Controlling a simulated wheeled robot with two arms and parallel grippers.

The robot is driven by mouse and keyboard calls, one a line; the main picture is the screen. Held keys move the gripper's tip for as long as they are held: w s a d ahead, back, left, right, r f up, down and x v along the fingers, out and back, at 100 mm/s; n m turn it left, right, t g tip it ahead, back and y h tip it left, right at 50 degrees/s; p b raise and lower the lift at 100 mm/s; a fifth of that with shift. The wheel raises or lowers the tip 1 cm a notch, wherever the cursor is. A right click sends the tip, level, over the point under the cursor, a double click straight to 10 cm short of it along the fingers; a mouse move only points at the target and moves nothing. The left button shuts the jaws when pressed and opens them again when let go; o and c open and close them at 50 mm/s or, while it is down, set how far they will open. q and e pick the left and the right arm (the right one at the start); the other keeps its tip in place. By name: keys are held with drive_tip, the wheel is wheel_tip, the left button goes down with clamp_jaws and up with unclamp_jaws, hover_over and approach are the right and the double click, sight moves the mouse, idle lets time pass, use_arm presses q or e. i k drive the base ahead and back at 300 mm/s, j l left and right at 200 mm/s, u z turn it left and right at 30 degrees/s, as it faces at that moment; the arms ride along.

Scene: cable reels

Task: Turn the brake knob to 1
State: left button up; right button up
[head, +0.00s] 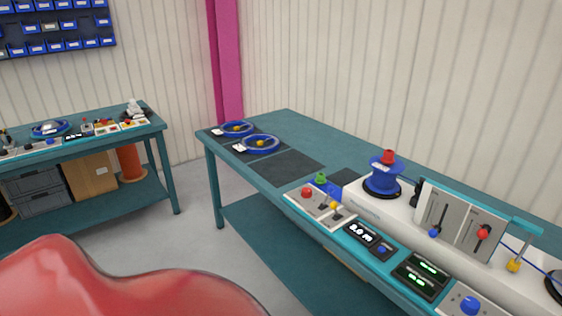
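No knob label is readable, so I cannot tell which control is the brake knob. On the teal bench (285,125), a small blue knob (381,250) sits beside a dark display (361,233). An upright grey panel (461,219) has a blue-ended lever (433,233) and a red-ended lever (482,234). Neither gripper is in view.
A blue reel (383,175) with a red top stands on the white machine (375,208). Two flat blue reels (262,144) (236,128) lie at the bench's far end. A second bench (150,127) with parts stands at left. Grey floor lies between the benches.

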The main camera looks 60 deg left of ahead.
sight(307, 192)
drive_tip(key=u, duration=1.45)
